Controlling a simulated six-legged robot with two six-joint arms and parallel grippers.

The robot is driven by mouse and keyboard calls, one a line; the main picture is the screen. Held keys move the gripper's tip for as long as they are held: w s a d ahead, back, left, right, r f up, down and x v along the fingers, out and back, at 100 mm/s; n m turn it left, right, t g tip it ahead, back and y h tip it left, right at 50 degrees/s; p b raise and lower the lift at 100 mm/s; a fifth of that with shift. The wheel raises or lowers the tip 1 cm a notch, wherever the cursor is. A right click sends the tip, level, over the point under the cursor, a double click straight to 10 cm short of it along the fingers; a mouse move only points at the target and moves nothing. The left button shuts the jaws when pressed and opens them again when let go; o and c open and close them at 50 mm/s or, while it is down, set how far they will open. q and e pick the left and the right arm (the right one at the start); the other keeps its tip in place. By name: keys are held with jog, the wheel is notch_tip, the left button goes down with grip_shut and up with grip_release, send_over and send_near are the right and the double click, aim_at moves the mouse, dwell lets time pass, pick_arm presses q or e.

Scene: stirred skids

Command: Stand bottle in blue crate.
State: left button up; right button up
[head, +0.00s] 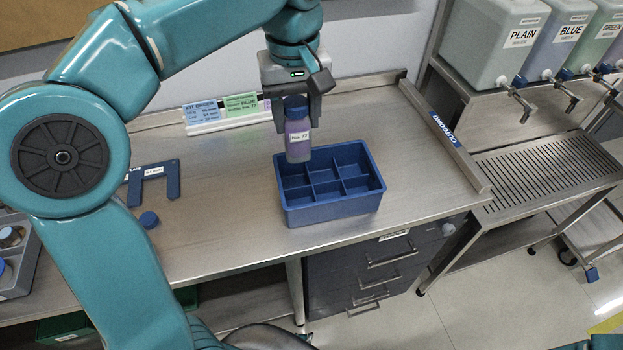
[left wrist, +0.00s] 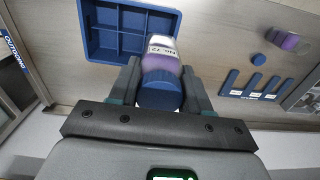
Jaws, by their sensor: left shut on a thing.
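The bottle (head: 298,139) has a blue cap, a purple-tinted body and a white label reading No. 12. My left gripper (head: 296,112) is shut on it near the cap and holds it upright over the back left part of the blue crate (head: 335,209). The crate stands on the steel bench and its visible compartments are empty. In the left wrist view the bottle (left wrist: 162,62) sits between the fingers, with the blue crate (left wrist: 97,50) beyond it. Whether the bottle's base is below the crate's rim is hard to tell. My right gripper is not in view.
A blue slotted gauge (head: 172,182) and a loose blue cap (head: 149,220) lie left of the crate. Label cards (head: 200,112) stand at the back. A raised edge marked OUTGOING (head: 445,130) bounds the right side. A second purple bottle (left wrist: 285,40) shows in the left wrist view.

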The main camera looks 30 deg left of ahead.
aim_at(298, 161)
pick_arm(q)
notch_tip(298, 161, down, 11)
jog(key=shift+s+r+b, duration=0.1)
jog(key=shift+b, duration=0.5)
notch_tip(298, 161, down, 6)
jog(key=shift+r+b, duration=0.1)
jog(key=shift+b, duration=0.55)
jog(key=o, duration=1.1)
jog(key=shift+o, duration=0.2)
